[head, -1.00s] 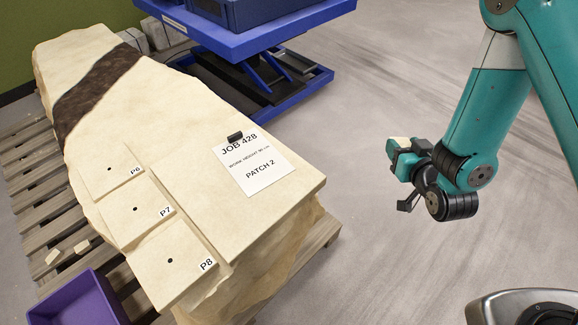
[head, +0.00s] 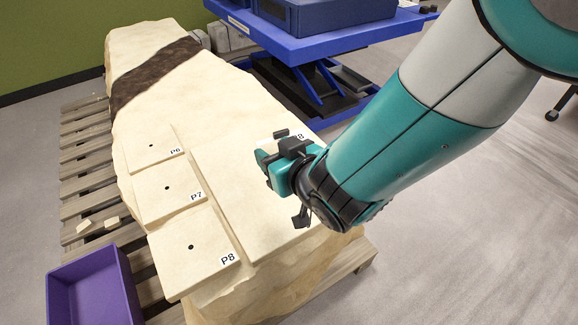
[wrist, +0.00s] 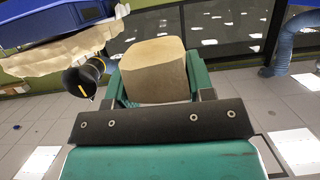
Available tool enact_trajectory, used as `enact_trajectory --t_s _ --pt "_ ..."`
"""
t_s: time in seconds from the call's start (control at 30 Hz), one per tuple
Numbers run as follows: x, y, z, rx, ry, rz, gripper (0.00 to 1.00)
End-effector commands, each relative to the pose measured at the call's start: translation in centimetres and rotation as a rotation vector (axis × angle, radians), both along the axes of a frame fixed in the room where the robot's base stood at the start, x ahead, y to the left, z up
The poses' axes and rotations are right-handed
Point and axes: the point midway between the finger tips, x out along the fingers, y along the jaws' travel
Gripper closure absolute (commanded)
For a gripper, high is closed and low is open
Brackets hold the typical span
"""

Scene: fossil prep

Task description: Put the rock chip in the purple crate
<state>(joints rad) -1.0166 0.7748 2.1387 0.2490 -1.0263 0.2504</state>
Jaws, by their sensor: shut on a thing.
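The rock chip (wrist: 153,70) is a pale beige block held between the two teal fingers of my gripper in the wrist view. My gripper (head: 272,168) is shut on it and shows in front of the right part of the big pale slab (head: 210,110) in the head view. There I cannot make out the chip against the slab. The purple crate (head: 123,288) stands at the lower left, partly cut off by the frame's bottom edge, left of the slab. My gripper is well to the right of the crate, apart from it.
The slab rests on a wooden pallet (head: 83,172) and bears raised squares marked P6, P7 and P8. Small pale pieces (head: 84,226) lie on the pallet behind the crate. A blue lift table (head: 330,42) stands behind. Grey floor is clear at the right.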

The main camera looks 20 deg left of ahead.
Motion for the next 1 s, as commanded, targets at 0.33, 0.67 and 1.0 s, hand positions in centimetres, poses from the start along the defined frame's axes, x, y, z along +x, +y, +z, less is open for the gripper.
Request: enact_trajectory --t_s 0.33,0.67,1.0 --pt "0.0 -0.1 -9.7 -0.002 0.001 0.001 0.83" --pt "0.0 0.0 -12.8 0.001 0.0 0.001 0.83" --pt "0.0 0.0 -15.4 0.002 -0.001 0.0 0.83"
